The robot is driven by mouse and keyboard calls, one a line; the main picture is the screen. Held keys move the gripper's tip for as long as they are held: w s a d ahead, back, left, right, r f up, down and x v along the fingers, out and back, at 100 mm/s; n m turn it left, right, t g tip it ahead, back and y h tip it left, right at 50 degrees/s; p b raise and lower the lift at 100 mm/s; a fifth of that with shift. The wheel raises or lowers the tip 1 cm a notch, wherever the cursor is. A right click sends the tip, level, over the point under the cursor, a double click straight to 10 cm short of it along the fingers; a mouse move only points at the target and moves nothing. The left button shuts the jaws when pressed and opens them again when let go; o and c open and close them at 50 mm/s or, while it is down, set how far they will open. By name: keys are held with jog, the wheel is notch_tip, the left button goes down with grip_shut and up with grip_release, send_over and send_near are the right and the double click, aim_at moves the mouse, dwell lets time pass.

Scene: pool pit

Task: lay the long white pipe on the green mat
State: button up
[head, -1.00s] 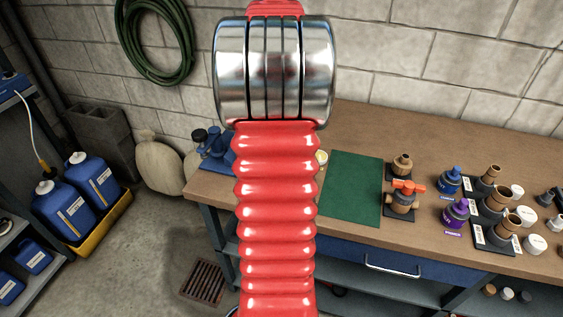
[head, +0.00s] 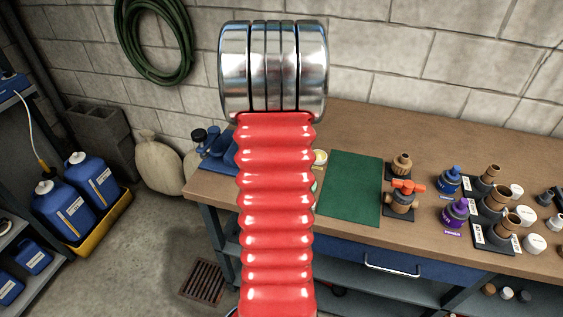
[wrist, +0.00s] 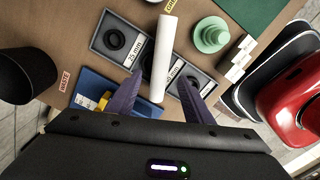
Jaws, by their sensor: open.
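In the wrist view, the long white pipe (wrist: 164,50) shows between my gripper's two dark fingers (wrist: 161,80). The fingers are open, one on each side of the pipe's lower part in the picture, with gaps beside it. The pipe overlaps grey trays with round black holders; I cannot tell whether it stands in one or is only above them. The green mat (head: 350,188) lies flat and bare on the bench, right of my red arm in the head view. Its edge shows at the wrist view's top right (wrist: 218,8). My arm hides the pipe and gripper in the head view.
A pale green stepped object (wrist: 210,36) stands right of the pipe. A blue tray (wrist: 100,97) is at lower left, and a dark round container (wrist: 25,73) beyond it. Valves and fittings, including an orange-handled valve (head: 402,196), stand right of the mat on the brown bench.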

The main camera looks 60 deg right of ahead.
jog(key=shift+s+d+f, duration=0.1)
jog(key=shift+f, duration=2.5)
jog(key=shift+c, duration=0.2)
grip_shut()
jog(key=shift+r, duration=0.1)
notch_tip(320, 180, up, 10)
jog(key=shift+s, duration=0.1)
